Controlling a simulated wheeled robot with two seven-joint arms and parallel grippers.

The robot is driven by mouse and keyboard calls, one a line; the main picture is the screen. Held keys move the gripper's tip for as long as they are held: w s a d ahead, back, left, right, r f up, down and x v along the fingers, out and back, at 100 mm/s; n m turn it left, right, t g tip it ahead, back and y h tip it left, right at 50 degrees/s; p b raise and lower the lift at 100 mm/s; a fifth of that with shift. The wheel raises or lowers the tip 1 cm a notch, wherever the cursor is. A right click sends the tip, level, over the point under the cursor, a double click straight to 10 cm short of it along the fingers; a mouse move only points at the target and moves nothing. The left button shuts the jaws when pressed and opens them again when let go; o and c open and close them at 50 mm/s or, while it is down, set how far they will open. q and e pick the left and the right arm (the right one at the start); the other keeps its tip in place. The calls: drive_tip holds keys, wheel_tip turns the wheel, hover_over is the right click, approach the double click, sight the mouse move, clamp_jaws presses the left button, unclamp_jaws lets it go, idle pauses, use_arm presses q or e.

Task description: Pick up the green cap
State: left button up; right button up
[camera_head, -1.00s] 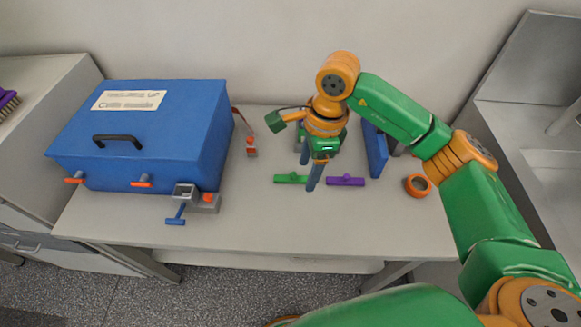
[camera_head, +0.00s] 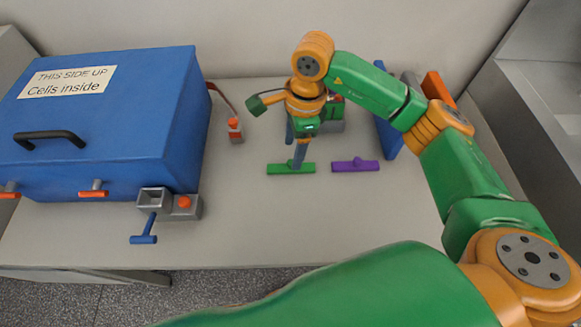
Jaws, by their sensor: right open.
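The green cap (camera_head: 280,169), a flat bar with a small knob on top, lies on the grey table. My right gripper (camera_head: 293,152) points down at it from above. Its fingers are apart and nothing shows between them. One fingertip overlaps the cap's knob in the picture; whether it touches cannot be told. My left gripper is not in view.
A purple cap (camera_head: 355,165) lies just right of the green one. A big blue box (camera_head: 110,110) fills the left, with a grey clamp with a blue handle (camera_head: 144,238) in front. A blue panel (camera_head: 388,137) stands at right.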

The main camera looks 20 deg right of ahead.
sight(291, 161)
drive_tip(key=f, duration=0.1)
drive_tip(key=f+p, duration=0.1)
drive_tip(key=f, duration=0.2)
drive_tip(key=shift+s+a+f, duration=0.15)
drive_tip(key=shift+a+f, duration=0.1)
drive_tip(key=shift+f, duration=0.4)
clamp_jaws()
